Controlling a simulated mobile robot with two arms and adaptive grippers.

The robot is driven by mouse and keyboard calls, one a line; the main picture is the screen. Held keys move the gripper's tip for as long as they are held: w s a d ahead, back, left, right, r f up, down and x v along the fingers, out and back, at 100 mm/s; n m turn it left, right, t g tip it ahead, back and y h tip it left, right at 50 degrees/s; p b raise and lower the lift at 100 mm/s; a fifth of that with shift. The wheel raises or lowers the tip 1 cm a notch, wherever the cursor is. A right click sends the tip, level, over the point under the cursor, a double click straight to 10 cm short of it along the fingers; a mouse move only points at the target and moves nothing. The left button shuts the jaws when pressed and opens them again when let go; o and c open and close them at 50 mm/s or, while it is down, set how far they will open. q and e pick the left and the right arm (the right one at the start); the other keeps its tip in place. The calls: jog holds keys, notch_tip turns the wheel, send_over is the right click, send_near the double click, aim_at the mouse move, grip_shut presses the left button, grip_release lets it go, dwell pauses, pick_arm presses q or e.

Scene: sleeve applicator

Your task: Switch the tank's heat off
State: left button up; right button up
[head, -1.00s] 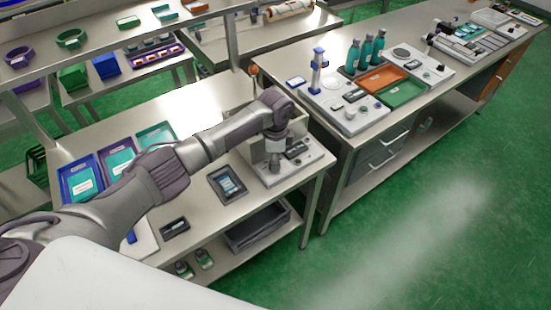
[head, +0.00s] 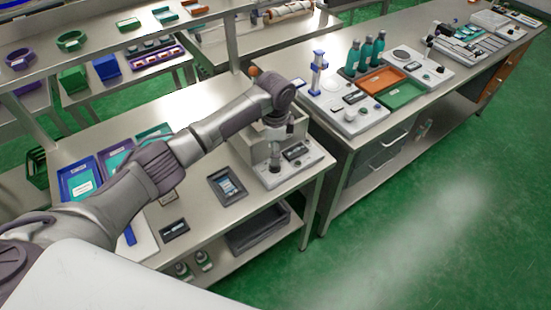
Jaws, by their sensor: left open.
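The tank (head: 258,134) is a pale box-shaped unit at the right end of the near workbench. A light control base (head: 312,156) with a dark display panel (head: 295,151) and small controls stands at its front right. My left arm reaches in from the left, and its wrist hangs over the tank. My left gripper (head: 275,160) points down in front of the tank, close to the base, and is open. Whether it touches a control cannot be told. The arm hides part of the tank. My right gripper is not in view.
A dark tray (head: 228,186) with a device lies left of the base. Blue, purple and teal trays (head: 80,183) stand farther left. A second bench to the right holds teal bottles (head: 366,54), an orange tray (head: 381,79) and a green tray (head: 402,95).

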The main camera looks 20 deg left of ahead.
pick_arm(q)
notch_tip(320, 180, up, 7)
jog(key=shift+f, duration=0.1)
dwell(0.5)
